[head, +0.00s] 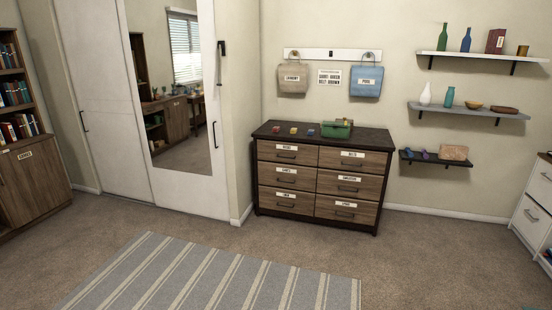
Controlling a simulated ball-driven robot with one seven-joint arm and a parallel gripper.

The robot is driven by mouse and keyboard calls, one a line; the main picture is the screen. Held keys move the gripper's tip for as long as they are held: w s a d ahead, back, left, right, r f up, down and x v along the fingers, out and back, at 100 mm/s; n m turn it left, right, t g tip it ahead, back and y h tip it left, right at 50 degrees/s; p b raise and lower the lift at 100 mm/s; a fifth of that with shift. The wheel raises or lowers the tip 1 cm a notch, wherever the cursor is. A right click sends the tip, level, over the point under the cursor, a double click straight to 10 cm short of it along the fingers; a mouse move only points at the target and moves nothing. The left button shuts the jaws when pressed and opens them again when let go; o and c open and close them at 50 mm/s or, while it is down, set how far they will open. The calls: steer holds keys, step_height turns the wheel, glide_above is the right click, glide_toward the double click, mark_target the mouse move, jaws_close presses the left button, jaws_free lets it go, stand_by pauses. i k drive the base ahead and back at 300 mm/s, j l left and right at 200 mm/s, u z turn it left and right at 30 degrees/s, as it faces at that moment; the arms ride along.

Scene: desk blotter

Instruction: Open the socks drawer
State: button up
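A dark-framed dresser (374,200) with wooden fronts stands against the back wall, right of the sliding doors. It has two columns of three drawers, all looking shut. Each drawer has a dark bar handle and a small white label. The labels are too small to read surely, so I cannot tell which one says socks. The drawers are top left (268,157), top right (330,163), middle left (268,180), middle right (328,188), bottom left (270,202) and bottom right (325,211). My gripper is not in view.
Small coloured blocks (293,131) and a green box (336,130) sit on the dresser. Two bags (292,79) (366,81) hang above. Wall shelves (468,113) are at right, a white cabinet (532,217) at far right. Carpet and a striped rug (215,277) lie clear in front.

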mark_target(281, 151)
steer(key=i+u, duration=0.2)
steer(key=i, duration=1.8)
steer(key=i+j+z, duration=0.1)
steer(key=i, duration=2.9)
